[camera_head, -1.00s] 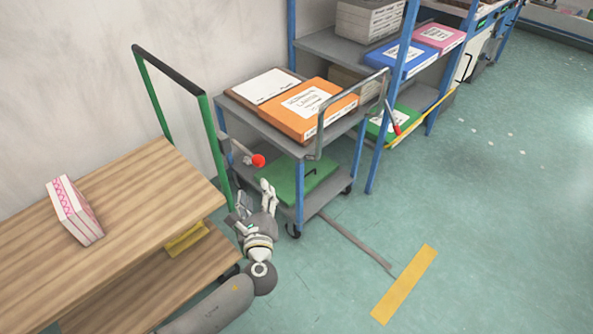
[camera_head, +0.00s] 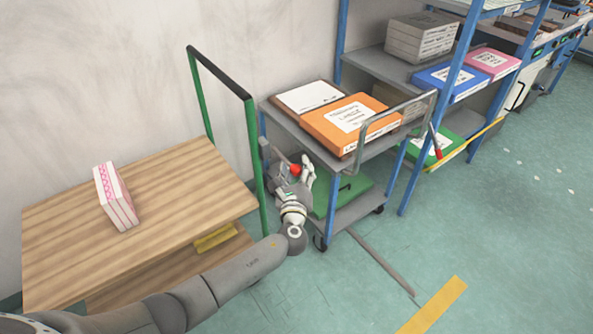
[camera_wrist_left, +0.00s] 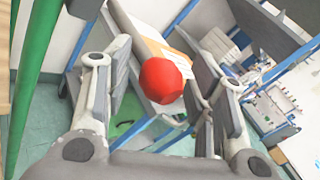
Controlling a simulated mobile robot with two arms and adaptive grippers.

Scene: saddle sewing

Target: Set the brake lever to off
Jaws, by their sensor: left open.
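The brake lever has a red knob (camera_head: 295,169) on a grey rod, beside the left blue post of the grey cart (camera_head: 270,112). My left gripper (camera_head: 293,174) is open at the knob, with its fingers to either side of it in the head view. In the left wrist view the red knob (camera_wrist_left: 163,80) lies between the two open fingers (camera_wrist_left: 155,82), with a gap visible on each side. The knob hides part of the cart behind it. The lever's rod is mostly hidden by the gripper. My right gripper is not in view.
An orange box (camera_head: 350,124) lies on the cart's top shelf, and a green box lies below. A wooden-topped trolley (camera_head: 170,180) with a green-post handle (camera_head: 254,160) stands close on the left. A blue-post rack (camera_head: 372,68) stands behind right.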

